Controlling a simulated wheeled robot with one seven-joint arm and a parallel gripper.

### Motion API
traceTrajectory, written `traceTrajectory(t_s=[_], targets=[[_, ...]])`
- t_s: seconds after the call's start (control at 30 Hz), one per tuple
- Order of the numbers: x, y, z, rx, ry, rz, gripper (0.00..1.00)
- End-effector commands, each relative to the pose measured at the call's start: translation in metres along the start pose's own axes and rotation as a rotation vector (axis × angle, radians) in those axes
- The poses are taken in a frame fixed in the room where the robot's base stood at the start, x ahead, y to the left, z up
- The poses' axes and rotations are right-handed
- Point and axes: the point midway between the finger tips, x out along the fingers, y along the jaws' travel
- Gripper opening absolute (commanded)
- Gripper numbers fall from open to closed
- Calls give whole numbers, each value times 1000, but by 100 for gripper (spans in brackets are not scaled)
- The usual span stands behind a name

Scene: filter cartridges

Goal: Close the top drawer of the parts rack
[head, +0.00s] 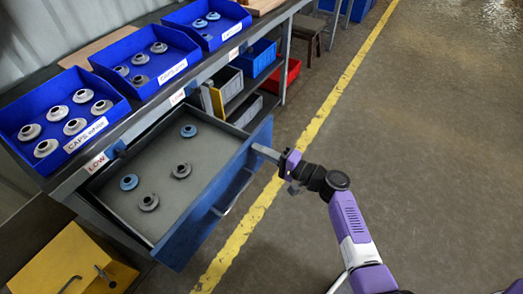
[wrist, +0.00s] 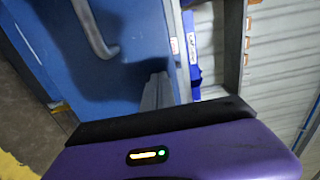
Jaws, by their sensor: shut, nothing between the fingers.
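The top drawer (head: 226,195) of the parts rack (head: 95,161) is pulled out, with its blue front toward the aisle. Several blue and grey caps lie inside it. A metal handle (head: 235,192) runs along its front; the handle also shows in the wrist view (wrist: 95,30). My gripper (head: 262,151) is shut and empty, its fingertips at the far end of the drawer front, near its top edge. In the wrist view my fingers (wrist: 158,92) are in front of the blue drawer face. I cannot tell whether they touch it.
Blue bins of caps (head: 67,122) stand on the rack's top. Lower shelves hold blue and red bins (head: 281,77). A yellow box (head: 70,262) is at the near left. A yellow floor line (head: 318,118) passes beneath my gripper; the floor to the right is clear.

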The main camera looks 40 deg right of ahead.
Motion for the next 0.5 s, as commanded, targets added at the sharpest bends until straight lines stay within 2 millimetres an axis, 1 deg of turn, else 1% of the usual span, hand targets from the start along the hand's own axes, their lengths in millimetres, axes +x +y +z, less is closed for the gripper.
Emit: traceTrajectory(t_s=[0.17,0.27,0.37,0.5], targets=[[20,2,0,-2,-2,-2,0],[39,3,1,-2,-3,-3,0],[64,4,0,-2,-3,-5,0],[103,5,1,-3,-3,-5,0]])
